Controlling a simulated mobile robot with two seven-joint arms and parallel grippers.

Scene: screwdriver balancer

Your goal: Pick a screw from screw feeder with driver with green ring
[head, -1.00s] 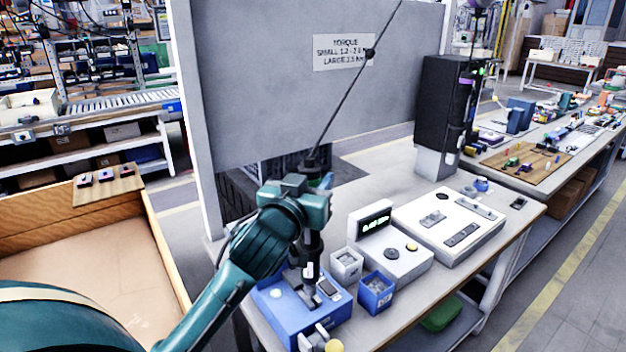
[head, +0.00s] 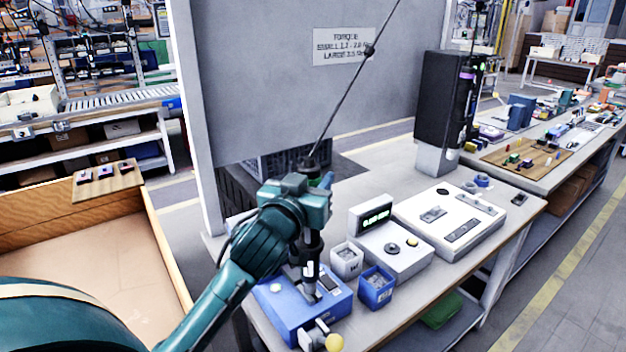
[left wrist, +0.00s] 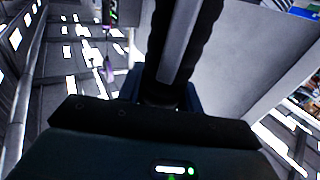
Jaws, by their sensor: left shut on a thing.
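My left gripper (head: 303,202) is shut on a dark upright driver (head: 312,246), which hangs from a thin slanting cable. The driver's tip is hidden there. My right gripper is not in view.
A white bin (head: 346,262) and a blue bin (head: 376,290) stand right of the feeder. A white device with a display (head: 398,250) and a larger white box (head: 450,222) stand beyond. A grey panel (head: 270,100) rises behind.

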